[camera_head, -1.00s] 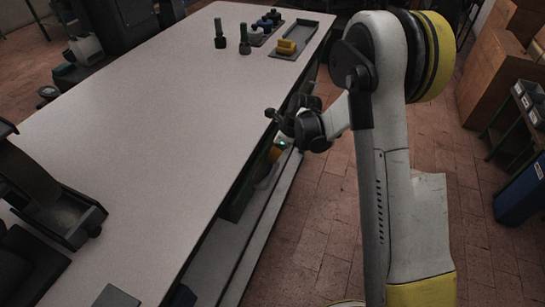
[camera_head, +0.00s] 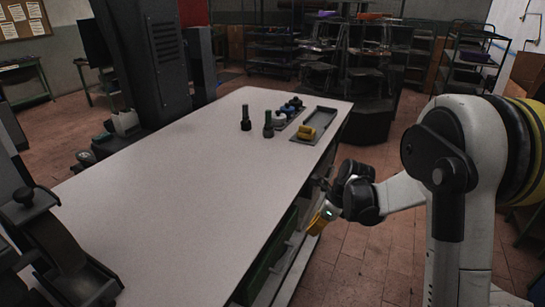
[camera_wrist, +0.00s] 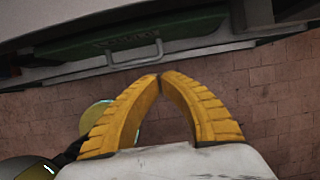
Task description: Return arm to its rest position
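My arm (camera_head: 455,190) is bent at the right of the head view, off the table's right side. My gripper (camera_head: 322,215) hangs beside the table's long right edge, pointing down, with its yellow fingers partly hidden. In the wrist view the two yellow fingertips (camera_wrist: 160,80) meet, and nothing shows between them. Below and ahead of the fingers are the brick floor (camera_wrist: 255,85) and a green drawer front with a metal handle (camera_wrist: 135,55).
The white table (camera_head: 190,185) is mostly bare. At its far end stand two dark bottle-like objects (camera_head: 268,125) and a tray (camera_head: 330,115) with a yellow part (camera_head: 307,132). Dark machinery (camera_head: 55,250) sits at the near left. Shelving stands behind.

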